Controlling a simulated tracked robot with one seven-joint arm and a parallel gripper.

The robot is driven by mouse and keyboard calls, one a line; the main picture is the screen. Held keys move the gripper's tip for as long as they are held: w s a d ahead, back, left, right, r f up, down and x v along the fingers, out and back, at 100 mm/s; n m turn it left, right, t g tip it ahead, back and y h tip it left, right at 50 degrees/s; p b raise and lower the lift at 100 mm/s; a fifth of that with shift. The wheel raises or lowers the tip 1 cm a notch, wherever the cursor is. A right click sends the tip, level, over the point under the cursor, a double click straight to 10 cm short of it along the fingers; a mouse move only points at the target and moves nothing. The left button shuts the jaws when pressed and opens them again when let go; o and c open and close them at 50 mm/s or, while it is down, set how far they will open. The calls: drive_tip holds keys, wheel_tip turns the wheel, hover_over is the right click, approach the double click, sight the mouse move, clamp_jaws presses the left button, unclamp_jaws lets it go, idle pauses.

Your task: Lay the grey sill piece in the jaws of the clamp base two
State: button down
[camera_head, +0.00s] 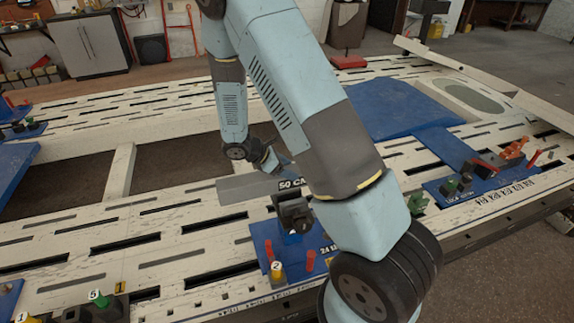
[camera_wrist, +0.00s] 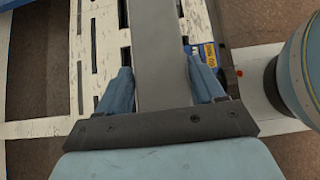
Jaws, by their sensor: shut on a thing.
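The grey sill piece (camera_head: 238,188) is a flat grey bar, held above the bench slats and partly hidden behind my arm in the head view. In the wrist view the sill piece (camera_wrist: 160,45) runs lengthwise between the two blue fingers of my gripper (camera_wrist: 158,78). My gripper (camera_head: 266,158) is shut on it. Clamp base two (camera_head: 262,236) is a blue plate with a yellow knob marked 2 (camera_head: 277,270), red pins and a dark clamp block (camera_head: 294,212). The sill shows just behind and above this block; whether they touch is unclear. My arm hides the base's right side.
The pale slotted bench (camera_head: 180,245) has large openings. Another blue base (camera_head: 445,192) with dark and orange clamp parts lies at right. A green knob marked 5 (camera_head: 98,298) and a yellow knob marked 1 (camera_head: 24,318) stand at front left. A blue panel (camera_head: 395,108) lies behind.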

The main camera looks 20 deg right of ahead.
drive_tip(key=shift+f, duration=2.85)
drive_tip(key=shift+c, duration=0.7)
unclamp_jaws()
drive_tip(key=shift+f, duration=0.1)
drive_tip(key=v, duration=1.4)
drive_tip(key=s+d+r+m+y, duration=0.2)
drive_tip(key=s+r+m, duration=0.1)
drive_tip(key=r, duration=0.4)
drive_tip(key=s+d+r+m+y, duration=0.1)
drive_tip(key=s+d+r+m, duration=0.15)
drive_tip(key=r, duration=0.35)
drive_tip(key=s+d+r+m+y, duration=0.2)
drive_tip(key=d+r+m, duration=0.1)
drive_tip(key=r, duration=0.4)
drive_tip(key=s+d+r+m+t+y, duration=0.1)
drive_tip(key=s+r+m+t+y, duration=0.1)
drive_tip(key=s+r+m, duration=0.2)
drive_tip(key=s+d+r+m+t+y, duration=0.2)
drive_tip(key=s+r+m, duration=0.3)
drive_tip(key=s+r, duration=0.4)
drive_tip(key=s+t, duration=0.1)
drive_tip(key=s, duration=0.3)
drive_tip(key=shift+s+t, duration=0.25)
drive_tip(key=shift+t, duration=0.05)
